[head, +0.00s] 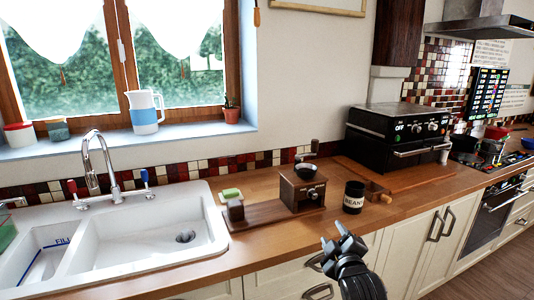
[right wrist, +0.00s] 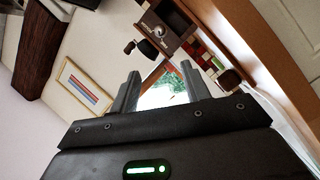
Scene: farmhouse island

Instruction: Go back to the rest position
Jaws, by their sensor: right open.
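My right gripper (head: 345,245) is in front of the counter's edge in the head view, below the dark mug lettered "BEANS" (head: 354,197). It is open and empty; its two fingers stand apart in the right wrist view (right wrist: 160,85). My left gripper is not in view. A wooden coffee grinder (head: 302,190) with a crank and a dark bowl on top stands on the counter left of the mug. The grinder also shows tilted at the top of the right wrist view (right wrist: 170,22).
The wooden counter (head: 262,245) runs along the wall, its front edge close to my right gripper. A white sink (head: 150,245) lies left. A black oven-like box (head: 390,130) stands at the back right.

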